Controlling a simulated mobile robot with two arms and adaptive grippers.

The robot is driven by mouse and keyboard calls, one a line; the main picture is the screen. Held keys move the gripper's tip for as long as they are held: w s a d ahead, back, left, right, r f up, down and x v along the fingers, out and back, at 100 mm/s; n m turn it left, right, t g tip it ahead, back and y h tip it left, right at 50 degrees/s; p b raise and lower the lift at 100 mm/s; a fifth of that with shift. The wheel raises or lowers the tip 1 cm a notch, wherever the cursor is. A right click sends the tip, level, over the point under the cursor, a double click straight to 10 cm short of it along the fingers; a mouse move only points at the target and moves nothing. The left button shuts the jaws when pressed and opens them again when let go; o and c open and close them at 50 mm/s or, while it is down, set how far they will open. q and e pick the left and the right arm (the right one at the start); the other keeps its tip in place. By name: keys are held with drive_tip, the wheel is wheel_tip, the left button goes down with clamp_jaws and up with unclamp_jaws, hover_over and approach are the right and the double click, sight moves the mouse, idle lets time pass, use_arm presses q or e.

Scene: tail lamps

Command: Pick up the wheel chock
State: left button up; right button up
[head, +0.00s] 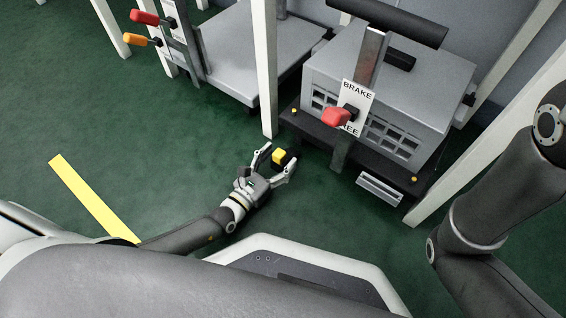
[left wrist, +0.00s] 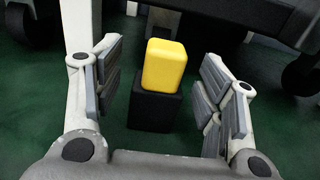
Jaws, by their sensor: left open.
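The wheel chock (head: 279,157) is a small block with a yellow top and a black lower part. It stands on the green floor in front of the grey machine. My left gripper (head: 279,161) is open, with its fingers on either side of the chock. In the left wrist view, the yellow and black chock (left wrist: 163,70) is centred between the two open fingers (left wrist: 160,95). Gaps show between the chock and both finger pads. My right gripper is not in view; only part of my right arm shows at the right.
A grey machine (head: 400,85) with a red lever (head: 336,117) and a BRAKE sign stands just beyond the chock. A white post (head: 265,70) rises close behind it. A second grey cart (head: 250,45) stands at the back. A yellow floor stripe (head: 90,195) lies left, with clear floor around it.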

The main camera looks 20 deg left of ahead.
use_arm(q)
drive_tip(key=shift+w+d, duration=0.15)
drive_tip(key=shift+w, duration=0.35)
drive_tip(key=c, duration=1.2)
drive_tip(key=shift+r, duration=0.1)
drive_tip(key=shift+r, duration=0.1)
